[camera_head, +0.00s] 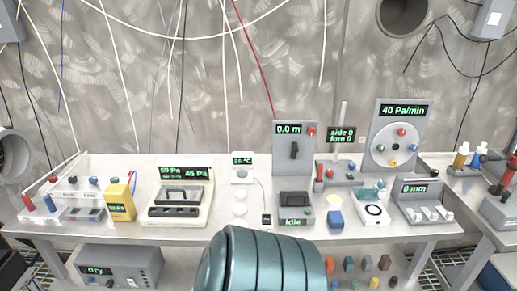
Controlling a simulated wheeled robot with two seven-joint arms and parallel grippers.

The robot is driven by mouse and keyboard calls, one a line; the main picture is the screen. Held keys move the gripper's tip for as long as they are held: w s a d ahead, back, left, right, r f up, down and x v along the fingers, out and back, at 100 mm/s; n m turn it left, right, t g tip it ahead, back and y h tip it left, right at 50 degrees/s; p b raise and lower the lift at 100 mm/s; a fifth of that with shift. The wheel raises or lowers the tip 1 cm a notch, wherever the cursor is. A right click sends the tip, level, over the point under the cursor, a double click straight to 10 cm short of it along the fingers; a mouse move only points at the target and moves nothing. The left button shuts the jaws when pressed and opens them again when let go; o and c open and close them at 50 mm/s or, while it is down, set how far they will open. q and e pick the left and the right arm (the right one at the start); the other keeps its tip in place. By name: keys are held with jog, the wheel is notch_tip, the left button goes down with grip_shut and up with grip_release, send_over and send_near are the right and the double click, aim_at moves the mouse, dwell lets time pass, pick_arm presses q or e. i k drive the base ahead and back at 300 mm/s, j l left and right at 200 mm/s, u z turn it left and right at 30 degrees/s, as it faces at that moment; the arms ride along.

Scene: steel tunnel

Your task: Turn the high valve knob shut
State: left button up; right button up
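No readable label singles out the high valve knob. An upright grey panel reading 40 Pa/min (403,111) stands at the back right of the bench. Neither of my grippers shows.
The grey bench (215,232) carries several instruments, including a yellow meter (119,202) and a cream console (178,212). A large teal ribbed shape (265,262) blocks the bottom middle. A second bench (465,187) stands at the right. Cables hang on the wall behind.

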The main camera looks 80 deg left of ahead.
aim_at(53, 179)
jog(key=u, duration=4.05)
